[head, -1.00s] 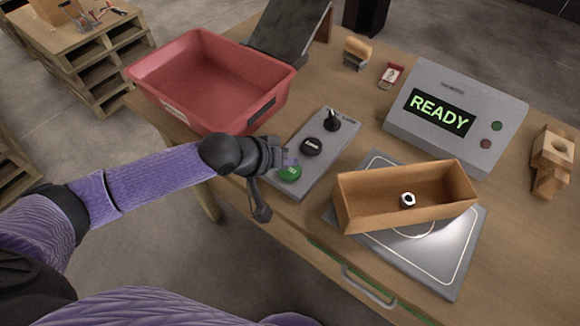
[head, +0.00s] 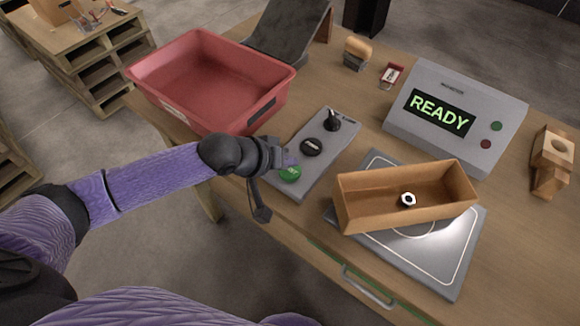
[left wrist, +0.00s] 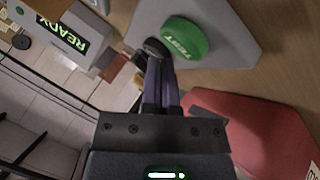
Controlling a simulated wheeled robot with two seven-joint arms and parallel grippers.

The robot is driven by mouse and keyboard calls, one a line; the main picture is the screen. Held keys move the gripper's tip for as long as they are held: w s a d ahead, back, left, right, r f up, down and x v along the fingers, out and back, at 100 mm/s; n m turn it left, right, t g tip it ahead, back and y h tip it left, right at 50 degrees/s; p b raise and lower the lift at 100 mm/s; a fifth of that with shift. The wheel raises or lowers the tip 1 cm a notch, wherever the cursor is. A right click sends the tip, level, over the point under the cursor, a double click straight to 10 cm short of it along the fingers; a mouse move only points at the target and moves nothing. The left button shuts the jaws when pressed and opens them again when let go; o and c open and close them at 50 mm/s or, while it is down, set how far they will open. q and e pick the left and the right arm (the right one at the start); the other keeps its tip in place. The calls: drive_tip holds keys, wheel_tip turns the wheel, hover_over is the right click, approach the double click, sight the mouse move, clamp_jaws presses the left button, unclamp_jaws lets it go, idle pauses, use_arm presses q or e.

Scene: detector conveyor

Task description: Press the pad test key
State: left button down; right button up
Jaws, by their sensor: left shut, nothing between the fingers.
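The green key (head: 290,174), lettered TEST in the left wrist view (left wrist: 184,39), sits at the near end of a grey control panel (head: 312,172). My left gripper (head: 287,159) is shut and empty beside the key, at the panel's near left edge. In the left wrist view its closed fingers (left wrist: 157,66) point up the picture, just left of and below the key. Whether the fingertips touch the panel or the key I cannot tell. My right gripper is not in view.
The panel also bears a black key (head: 312,147) and a black knob (head: 332,121). A red bin (head: 187,112) stands close behind my left gripper. A wooden box (head: 361,211) holding a nut sits on a metal plate (head: 452,262). A grey unit (head: 407,127) reads READY.

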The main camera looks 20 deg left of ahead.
sight(287, 172)
use_arm(q)
drive_tip(key=shift+f, duration=0.15)
idle(0.3)
drive_tip(key=shift+f, duration=0.3)
drive_tip(key=shift+f, duration=0.4)
idle(0.7)
drive_tip(key=shift+r+p, duration=0.85)
drive_tip(key=shift+p, duration=0.1)
wheel_tip(287, 172, up, 5)
drive_tip(key=p, duration=0.5)
drive_tip(key=shift+r+p, duration=0.15)
drive_tip(key=shift+p, duration=0.2)
drive_tip(key=shift+f, duration=0.2)
